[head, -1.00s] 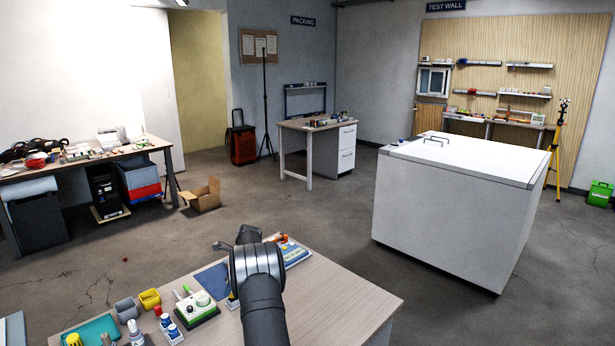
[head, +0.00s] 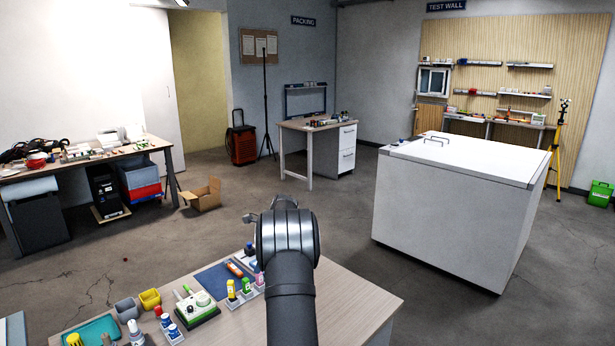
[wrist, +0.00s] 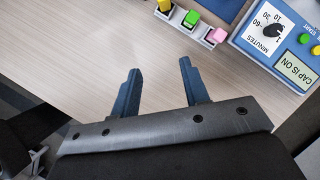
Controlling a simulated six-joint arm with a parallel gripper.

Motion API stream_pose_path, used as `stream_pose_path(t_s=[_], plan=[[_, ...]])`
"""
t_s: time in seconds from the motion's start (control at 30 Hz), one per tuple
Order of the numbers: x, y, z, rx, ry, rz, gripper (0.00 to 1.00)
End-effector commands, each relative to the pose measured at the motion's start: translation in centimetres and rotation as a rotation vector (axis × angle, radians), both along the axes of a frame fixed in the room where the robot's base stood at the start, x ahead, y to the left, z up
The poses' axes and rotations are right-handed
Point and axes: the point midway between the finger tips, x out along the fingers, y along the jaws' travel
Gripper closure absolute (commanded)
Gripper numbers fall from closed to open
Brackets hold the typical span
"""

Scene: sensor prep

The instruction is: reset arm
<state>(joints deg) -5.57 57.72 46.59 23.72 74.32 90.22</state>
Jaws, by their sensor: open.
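My gripper (wrist: 160,66) is open in the wrist view, with nothing between its two dark blue fingers. It is above bare wood-look tabletop (wrist: 95,50), apart from the small capped bottles. In the head view my arm rises over the front table (head: 345,300), and its end joint hides most of the gripper. A stand holds bottles with a yellow (head: 231,287), a green (head: 246,285) and a pink cap, just left of my arm. The timer box (wrist: 282,45), marked "MINUTES" and "CAP IS ON", is at the right in the wrist view.
A blue mat (head: 213,279), a green and white device (head: 197,309), grey and yellow cups (head: 150,299) and a teal tray (head: 92,331) lie left of my arm. The table's right part is clear. A large white chest (head: 455,205) stands beyond at the right.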

Motion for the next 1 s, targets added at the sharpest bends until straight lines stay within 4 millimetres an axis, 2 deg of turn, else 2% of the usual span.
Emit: stream_pose_path(t_s=[0.03, 0.1, 0.5, 1.0], plan=[[0.2, 1.6, -0.5, 0.0, 0.001, -0.027, 0.58], [0.5, 2.8, -0.8, -0.001, 0.001, -0.072, 0.58], [1.7, 9.4, -1.9, -0.003, 0.0, -0.315, 0.58], [2.3, 17.2, -2.8, -0.006, 0.002, -0.575, 0.58]])
